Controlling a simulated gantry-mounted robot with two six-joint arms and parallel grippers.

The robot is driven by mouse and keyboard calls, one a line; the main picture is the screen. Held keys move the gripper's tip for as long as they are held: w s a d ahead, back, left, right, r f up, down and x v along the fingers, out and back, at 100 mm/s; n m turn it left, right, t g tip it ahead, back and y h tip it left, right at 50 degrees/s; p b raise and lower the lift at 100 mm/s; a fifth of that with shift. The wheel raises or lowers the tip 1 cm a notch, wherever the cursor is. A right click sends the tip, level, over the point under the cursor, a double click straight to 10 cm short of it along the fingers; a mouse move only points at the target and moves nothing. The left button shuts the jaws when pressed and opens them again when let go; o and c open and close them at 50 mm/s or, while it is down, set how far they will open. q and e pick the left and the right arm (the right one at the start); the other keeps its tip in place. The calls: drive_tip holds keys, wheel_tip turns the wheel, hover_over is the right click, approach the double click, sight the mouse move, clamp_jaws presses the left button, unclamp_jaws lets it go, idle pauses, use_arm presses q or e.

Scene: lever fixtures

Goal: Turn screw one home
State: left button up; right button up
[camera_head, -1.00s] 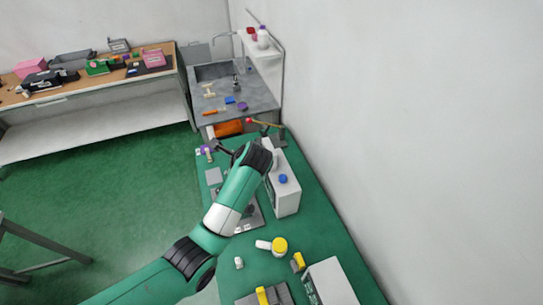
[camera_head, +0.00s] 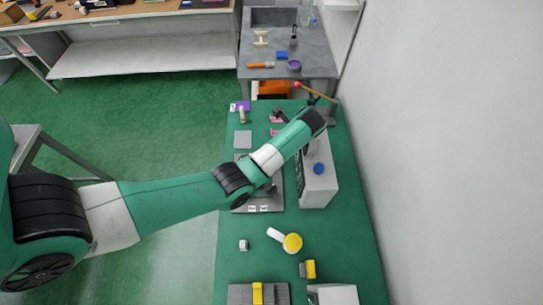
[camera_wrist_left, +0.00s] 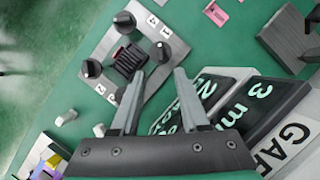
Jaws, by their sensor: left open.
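A light grey plate (camera_wrist_left: 144,41) with several black knobs shows in the left wrist view, with a dark ribbed block (camera_wrist_left: 128,57) in its middle. One knob (camera_wrist_left: 124,22) is at the top, one (camera_wrist_left: 160,52) at the right, one (camera_wrist_left: 92,68) at the left. Small number labels stand by the corners, too small to read surely. My left gripper (camera_wrist_left: 158,73) is open and empty, its fingertips over the plate's lower right side, apart from the knobs as far as I can tell. In the head view my arm covers most of the plate (camera_head: 274,203). My right gripper is not in view.
A white box (camera_head: 318,187) with a blue knob stands right of the plate. Its dark lettered panels (camera_wrist_left: 262,97) lie close to the right finger. A yellow-capped part (camera_head: 292,243) is nearer on the green bench. A red-tipped lever (camera_head: 315,93) is at the far end.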

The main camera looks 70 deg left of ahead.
use_arm(q)
drive_tip(key=b+x, duration=0.3)
drive_tip(key=x, duration=0.8)
drive_tip(key=shift+a+f, duration=0.15)
drive_tip(key=shift+f, duration=0.1)
drive_tip(key=shift+c, duration=0.3)
clamp_jaws()
